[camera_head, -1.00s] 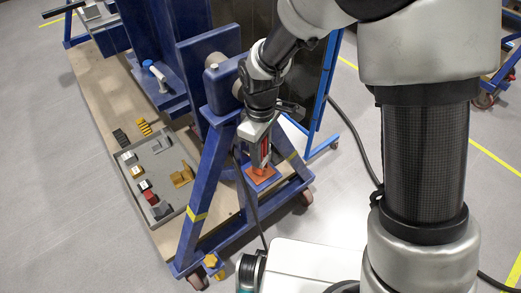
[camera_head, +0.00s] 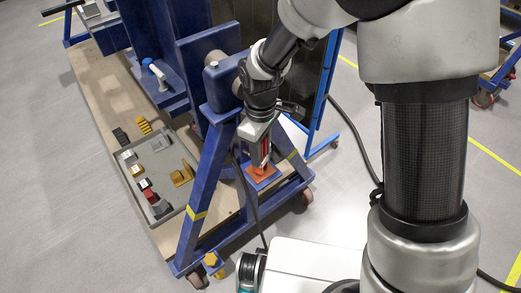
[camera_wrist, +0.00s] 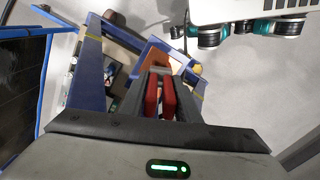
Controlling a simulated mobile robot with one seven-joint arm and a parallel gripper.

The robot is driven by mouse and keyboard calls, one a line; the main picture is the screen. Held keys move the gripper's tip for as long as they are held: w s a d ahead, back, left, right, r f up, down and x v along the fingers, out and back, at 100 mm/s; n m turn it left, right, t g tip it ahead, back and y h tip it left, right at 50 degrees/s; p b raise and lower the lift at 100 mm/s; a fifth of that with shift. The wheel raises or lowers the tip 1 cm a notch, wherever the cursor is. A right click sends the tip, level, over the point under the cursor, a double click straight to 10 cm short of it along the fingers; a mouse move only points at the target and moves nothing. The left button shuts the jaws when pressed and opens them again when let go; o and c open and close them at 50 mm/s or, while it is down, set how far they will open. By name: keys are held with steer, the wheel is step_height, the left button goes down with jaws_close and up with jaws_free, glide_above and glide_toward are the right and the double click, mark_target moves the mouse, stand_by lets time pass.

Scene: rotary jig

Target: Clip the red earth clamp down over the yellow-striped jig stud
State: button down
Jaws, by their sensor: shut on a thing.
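My gripper (camera_head: 262,166) points down over an orange plate (camera_head: 264,178) on a blue shelf of the jig frame. In the wrist view my gripper (camera_wrist: 160,104) is shut on the red earth clamp (camera_wrist: 169,100), whose red sides show between the dark fingers. The orange plate (camera_wrist: 158,60) shows just beyond the fingers there. I cannot make out the yellow-striped stud; the gripper and clamp may cover it. Whether the clamp touches the plate or a stud cannot be told.
The blue jig frame (camera_head: 203,190) has yellow bands on its legs. A grey tray (camera_head: 183,150) with several small parts lies on the wooden deck (camera_head: 98,88) at left. A dark cable (camera_head: 247,205) hangs by the frame. Grey floor is open at lower left.

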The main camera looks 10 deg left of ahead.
steer(key=shift+f, duration=0.2)
steer(key=c, duration=1.3)
jaws_free()
steer(key=shift+o, duration=0.2)
step_height(320, 180, up, 18)
steer(key=f+p, duration=0.1)
steer(key=p, duration=0.2)
steer(key=s+d+r+m+t, duration=0.3)
steer(key=d+r+m, duration=0.5)
steer(key=d, duration=0.6)
steer(key=s+d+r+m+t, duration=0.35)
steer(key=s+d+m, duration=0.25)
steer(key=s+d, duration=0.25)
step_height(320, 180, up, 14)
steer(key=d+p, duration=0.1)
steer(key=p, duration=1.2)
steer(key=shift+g+p, duration=0.4)
steer(key=shift+g, duration=0.05)
